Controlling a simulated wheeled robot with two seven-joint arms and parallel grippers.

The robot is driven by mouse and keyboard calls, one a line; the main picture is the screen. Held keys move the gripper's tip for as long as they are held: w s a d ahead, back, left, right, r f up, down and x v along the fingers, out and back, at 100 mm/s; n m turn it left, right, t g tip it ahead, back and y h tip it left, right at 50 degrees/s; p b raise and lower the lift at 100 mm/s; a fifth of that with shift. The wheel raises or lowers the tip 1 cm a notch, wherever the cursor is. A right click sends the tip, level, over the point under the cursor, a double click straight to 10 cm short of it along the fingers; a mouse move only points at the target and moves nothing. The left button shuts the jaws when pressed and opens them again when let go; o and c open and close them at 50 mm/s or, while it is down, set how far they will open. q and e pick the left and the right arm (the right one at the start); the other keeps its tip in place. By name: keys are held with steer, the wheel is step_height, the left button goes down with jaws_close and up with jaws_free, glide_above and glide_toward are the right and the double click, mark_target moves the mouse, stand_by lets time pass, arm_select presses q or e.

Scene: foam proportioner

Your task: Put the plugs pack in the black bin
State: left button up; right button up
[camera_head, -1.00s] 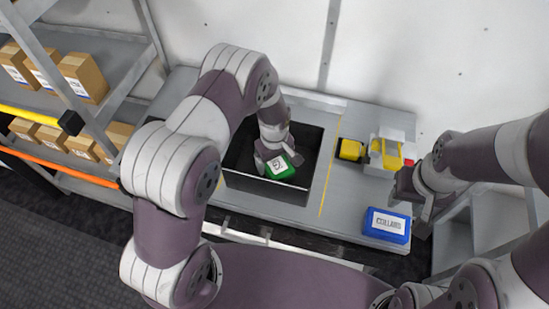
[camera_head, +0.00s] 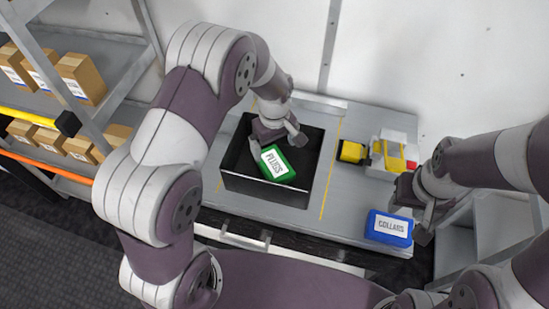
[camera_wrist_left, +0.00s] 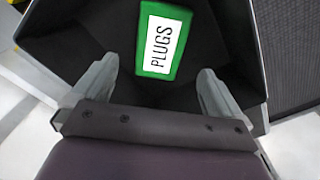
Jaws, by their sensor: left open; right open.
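The green plugs pack (camera_head: 278,163) with its white label lies inside the black bin (camera_head: 265,188) on the grey bench. In the left wrist view the pack (camera_wrist_left: 163,40) rests within the dark bin (camera_wrist_left: 85,40), ahead of the fingertips and apart from them. My left gripper (camera_head: 273,142) is over the bin, open and empty; its two fingers (camera_wrist_left: 157,85) show spread apart in the left wrist view. My right gripper (camera_head: 425,225) is at the right, open, beside the blue collars pack (camera_head: 388,228).
A yellow block (camera_head: 351,152) and a yellow and white device (camera_head: 392,155) stand on the bench right of the bin. A shelf with cardboard boxes (camera_head: 80,78) is at the left. The bench between the bin and the blue pack is clear.

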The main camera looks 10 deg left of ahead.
arm_select(q)
steer(key=s+a+r+m, duration=0.3)
steer(key=s+r+m, duration=0.1)
steer(key=s, duration=0.3)
steer(key=s+a+r+m+t, duration=0.1)
steer(key=s+a+r+m, duration=0.2)
steer(key=s, duration=0.4)
step_height(320, 180, up, 2)
steer(key=shift+s+r+m, duration=0.2)
steer(key=shift+s+m, duration=0.15)
steer(key=shift+m, duration=0.55)
